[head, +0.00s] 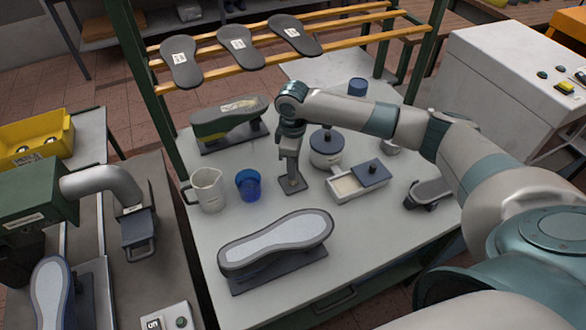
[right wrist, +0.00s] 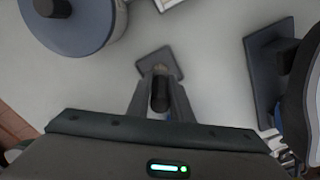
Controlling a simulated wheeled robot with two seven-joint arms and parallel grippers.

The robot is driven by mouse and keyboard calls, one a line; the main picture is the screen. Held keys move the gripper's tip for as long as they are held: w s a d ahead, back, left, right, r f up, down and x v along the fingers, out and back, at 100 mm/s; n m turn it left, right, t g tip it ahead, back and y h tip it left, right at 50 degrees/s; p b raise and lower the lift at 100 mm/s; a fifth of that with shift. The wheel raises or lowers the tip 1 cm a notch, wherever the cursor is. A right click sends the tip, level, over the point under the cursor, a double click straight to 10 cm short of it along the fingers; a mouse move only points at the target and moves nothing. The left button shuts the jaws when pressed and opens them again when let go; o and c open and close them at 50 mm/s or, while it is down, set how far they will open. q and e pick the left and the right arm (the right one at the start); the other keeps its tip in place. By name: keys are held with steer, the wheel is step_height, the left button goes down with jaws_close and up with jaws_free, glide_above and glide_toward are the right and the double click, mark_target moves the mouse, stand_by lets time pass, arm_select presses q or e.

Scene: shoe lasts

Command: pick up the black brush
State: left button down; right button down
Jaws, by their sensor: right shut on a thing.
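My right gripper (head: 290,166) points down over the middle of the white table (head: 350,228). It is shut on the black brush (right wrist: 160,95), whose dark rounded handle end shows between the fingers in the right wrist view. A small pale part shows just beyond the handle, above a dark square plate (right wrist: 168,56), which also shows in the head view (head: 293,185). In the head view the fingers hide most of the brush. I cannot tell whether the brush touches the plate. My left gripper is not in view.
Close by stand a blue cup (head: 249,186), a white jug (head: 208,189), a lidded pot (head: 326,150) and a partly covered tray (head: 343,197). A sole-up shoe last (head: 276,243) is in front. A green-sided shoe (head: 212,127) stands behind, below a rack (head: 350,42) with soles.

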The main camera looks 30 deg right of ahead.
steer(key=shift+r+b, duration=0.35)
steer(key=shift+r, duration=0.15)
step_height(320, 180, up, 2)
steer(key=shift+r+b, duration=0.15)
steer(key=shift+b, duration=0.45)
steer(key=s+d+r+b, duration=0.3)
steer(key=s+d+r, duration=0.2)
steer(key=s, duration=0.5)
step_height(320, 180, up, 2)
steer(key=shift+s+r, duration=0.25)
steer(key=shift+s, duration=0.05)
